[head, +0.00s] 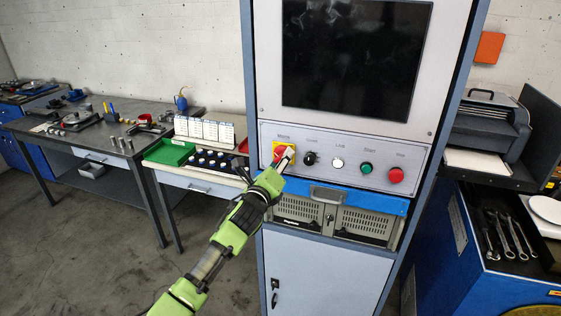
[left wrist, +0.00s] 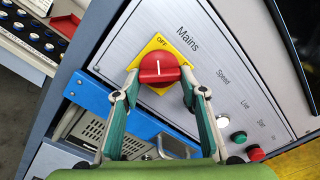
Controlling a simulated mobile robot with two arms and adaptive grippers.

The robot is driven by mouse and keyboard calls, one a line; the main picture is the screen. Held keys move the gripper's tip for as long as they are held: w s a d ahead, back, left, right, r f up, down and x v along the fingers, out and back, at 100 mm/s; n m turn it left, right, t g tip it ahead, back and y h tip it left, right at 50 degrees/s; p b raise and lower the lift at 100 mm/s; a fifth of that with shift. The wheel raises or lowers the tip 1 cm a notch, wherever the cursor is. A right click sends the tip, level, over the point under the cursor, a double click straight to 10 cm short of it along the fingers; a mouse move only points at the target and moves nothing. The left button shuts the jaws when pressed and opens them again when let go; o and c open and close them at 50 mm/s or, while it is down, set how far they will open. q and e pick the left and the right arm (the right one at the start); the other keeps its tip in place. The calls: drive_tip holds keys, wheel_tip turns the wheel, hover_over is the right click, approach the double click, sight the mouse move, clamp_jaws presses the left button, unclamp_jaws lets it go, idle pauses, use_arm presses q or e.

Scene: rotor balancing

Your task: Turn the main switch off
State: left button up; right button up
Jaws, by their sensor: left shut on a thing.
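The main switch is a red knob (left wrist: 160,66) with a white line, on a yellow plate (left wrist: 157,48) under the word "Mains". "OFF" is printed on the plate, and the white line stands roughly upright in the left wrist view, on the side of that word. My left gripper (left wrist: 160,80) has one finger on each side of the knob and is shut on it. In the head view the left gripper (head: 284,162) reaches the yellow plate (head: 280,145) at the panel's left end and hides part of the knob. My right gripper is not in view.
On the same panel, to the right, are a black speed knob (head: 310,158), a white live lamp (head: 338,163), a green start button (head: 366,168) and a red button (head: 396,175). A dark screen (head: 352,55) is above. A blue drawer front (head: 365,200) is below.

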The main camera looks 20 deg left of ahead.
use_arm(q)
drive_tip(key=shift+r+n, duration=0.15)
drive_tip(key=shift+n, duration=4.2)
drive_tip(key=shift+r+n, duration=0.15)
drive_tip(key=shift+n, duration=4.2)
drive_tip(key=o, duration=1.1)
drive_tip(key=shift+o, duration=0.2)
drive_tip(key=shift+s, duration=0.15)
drive_tip(key=s, duration=1.1)
drive_tip(key=shift+s+a, duration=0.25)
drive_tip(key=shift+s, duration=0.15)
